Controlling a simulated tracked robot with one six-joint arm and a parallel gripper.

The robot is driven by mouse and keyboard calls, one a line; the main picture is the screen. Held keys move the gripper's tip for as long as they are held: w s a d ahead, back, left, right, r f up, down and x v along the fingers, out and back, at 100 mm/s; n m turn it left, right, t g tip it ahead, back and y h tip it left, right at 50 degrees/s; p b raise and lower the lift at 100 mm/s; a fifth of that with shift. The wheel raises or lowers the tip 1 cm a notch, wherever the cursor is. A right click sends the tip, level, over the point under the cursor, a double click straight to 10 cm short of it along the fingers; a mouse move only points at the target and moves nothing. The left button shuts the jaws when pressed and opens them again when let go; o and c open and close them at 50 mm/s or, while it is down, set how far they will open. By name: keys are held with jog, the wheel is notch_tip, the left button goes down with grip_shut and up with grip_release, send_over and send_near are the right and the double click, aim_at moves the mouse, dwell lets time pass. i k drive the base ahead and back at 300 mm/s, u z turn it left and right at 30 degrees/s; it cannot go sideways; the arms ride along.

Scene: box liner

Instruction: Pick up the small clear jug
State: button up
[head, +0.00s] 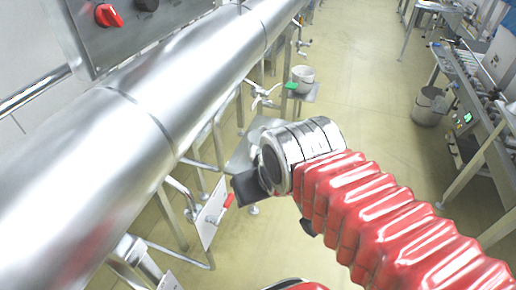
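A small whitish, translucent-looking container (302,78) stands upright on a small metal shelf (305,94) beyond my arm, near the top centre of the head view. It may be the small clear jug, but it is too small to be sure. My arm, in a red ribbed sleeve, reaches up from the lower right to a silver collar. The dark end of my gripper (247,188) shows to the left of the collar, well short of the container and apart from it. Its fingers cannot be made out, and nothing is seen held in it.
A large silver cylinder (130,120) fills the left side, with pipes and legs below. A control panel with a red knob (108,15) is at upper left. A grey bucket (430,105) stands on the floor by the conveyor (478,85) at right. The floor between is clear.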

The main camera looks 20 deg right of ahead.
aim_at(254, 137)
jog(key=u, duration=4.15)
jog(key=k, duration=0.65)
jog(key=u, duration=0.1)
